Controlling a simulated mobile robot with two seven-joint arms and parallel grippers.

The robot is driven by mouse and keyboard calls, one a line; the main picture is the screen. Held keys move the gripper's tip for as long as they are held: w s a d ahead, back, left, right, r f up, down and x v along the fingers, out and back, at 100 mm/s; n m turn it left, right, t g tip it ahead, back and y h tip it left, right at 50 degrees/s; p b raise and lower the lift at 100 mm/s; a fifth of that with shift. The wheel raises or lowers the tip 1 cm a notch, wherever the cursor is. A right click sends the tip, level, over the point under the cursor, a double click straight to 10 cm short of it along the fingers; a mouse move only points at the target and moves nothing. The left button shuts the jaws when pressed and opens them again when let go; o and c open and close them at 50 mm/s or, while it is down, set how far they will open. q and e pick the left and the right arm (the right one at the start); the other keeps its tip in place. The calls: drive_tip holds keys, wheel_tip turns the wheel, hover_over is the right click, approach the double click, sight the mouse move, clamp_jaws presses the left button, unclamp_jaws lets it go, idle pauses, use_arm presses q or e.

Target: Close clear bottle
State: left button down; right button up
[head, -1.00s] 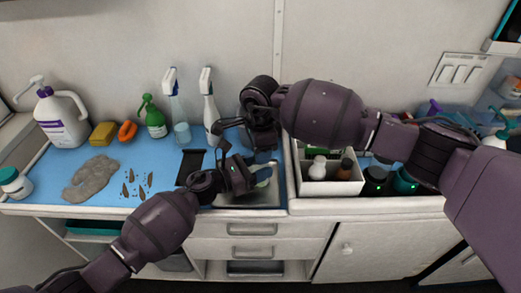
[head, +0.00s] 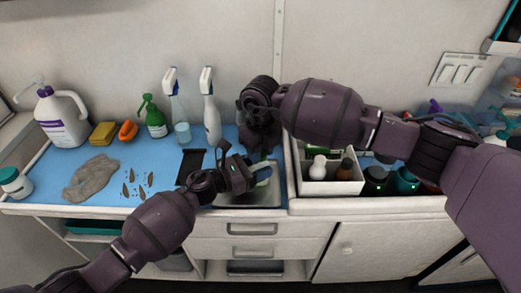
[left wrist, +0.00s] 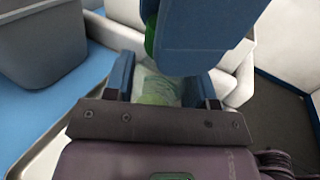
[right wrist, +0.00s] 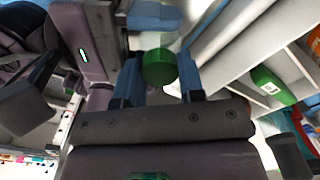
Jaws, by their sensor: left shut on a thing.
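The clear bottle, tinted pale green, is in my left gripper (head: 252,174). Part of its body (left wrist: 157,88) shows between the blue fingers in the left wrist view. My left gripper is shut on it above the sink. A round green cap (right wrist: 159,67) shows near the fingertips of my right gripper (right wrist: 161,88), which looks open around it. A sliver of the cap (left wrist: 150,38) also shows in the left wrist view, behind a blue finger. My right gripper (head: 262,148) points down over the bottle. Whether the cap is seated on the bottle is hidden.
A white box (head: 332,186) with small bottles is on the right. A grey cloth (head: 92,178) and dark clippings lie on the blue mat (head: 70,205) at left.

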use_arm(q)
drive_tip(key=shift+w+a, duration=0.1)
drive_tip(key=shift+a, duration=0.05)
use_arm(e)
drive_tip(key=o, duration=0.4)
drive_tip(key=shift+f, duration=0.1)
drive_tip(key=shift+r, duration=2.35)
